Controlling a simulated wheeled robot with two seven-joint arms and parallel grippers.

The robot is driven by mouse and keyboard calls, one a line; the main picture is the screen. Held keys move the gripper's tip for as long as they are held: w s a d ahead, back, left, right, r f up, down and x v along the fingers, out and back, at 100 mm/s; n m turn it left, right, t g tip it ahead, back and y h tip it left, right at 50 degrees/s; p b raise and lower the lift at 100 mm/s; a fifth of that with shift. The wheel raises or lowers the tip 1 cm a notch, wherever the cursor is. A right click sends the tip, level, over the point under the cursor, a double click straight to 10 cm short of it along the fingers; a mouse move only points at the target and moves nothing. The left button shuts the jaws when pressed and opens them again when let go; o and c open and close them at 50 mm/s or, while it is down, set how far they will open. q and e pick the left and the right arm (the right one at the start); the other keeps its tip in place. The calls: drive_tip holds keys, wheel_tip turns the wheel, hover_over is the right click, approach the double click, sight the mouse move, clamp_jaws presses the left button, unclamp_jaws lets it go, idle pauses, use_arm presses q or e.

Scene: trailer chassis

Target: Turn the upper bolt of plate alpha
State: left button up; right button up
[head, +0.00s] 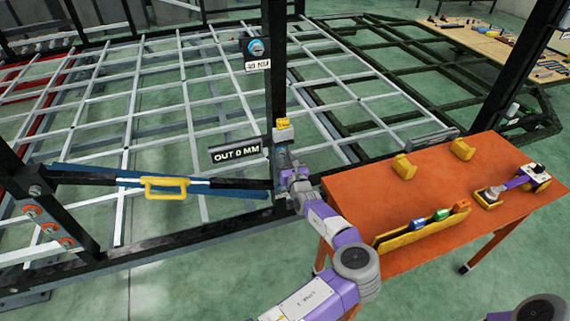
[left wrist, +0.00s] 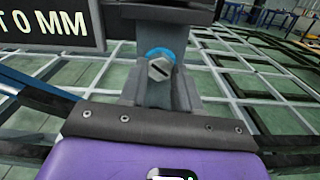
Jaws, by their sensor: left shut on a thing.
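My left gripper (head: 283,160) is at the dark upright post (head: 275,90), just right of the "OUT 0 MM" sign (head: 236,150). In the left wrist view, a bolt with a slotted hex head and blue collar (left wrist: 160,66) sits between my grey fingers, which look shut on it. The fingers hide part of its sides. No label reading alpha is legible. My right gripper is not in view.
An orange table (head: 455,185) at right carries yellow holders (head: 404,166), a rack with coloured pieces (head: 420,232) and a purple-handled tool (head: 520,182). A bar with a yellow handle (head: 165,187) crosses at left. The white grid frame (head: 160,100) lies behind.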

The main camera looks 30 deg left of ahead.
use_arm(q)
drive_tip(key=m+b, duration=0.2)
drive_tip(key=shift+f+b, duration=0.4)
drive_tip(key=shift+r+m+b, duration=0.25)
drive_tip(key=shift+m+b, duration=0.4)
drive_tip(key=shift+m, duration=0.65)
drive_tip(key=o, duration=1.1)
drive_tip(key=shift+r, duration=0.15)
drive_tip(key=shift+c, duration=0.2)
drive_tip(key=p+v, duration=0.1)
drive_tip(key=v, duration=0.6)
drive_tip(key=shift+s+d+p, duration=0.2)
drive_tip(key=shift+s+p, duration=0.05)
drive_tip(key=shift+p, duration=0.05)
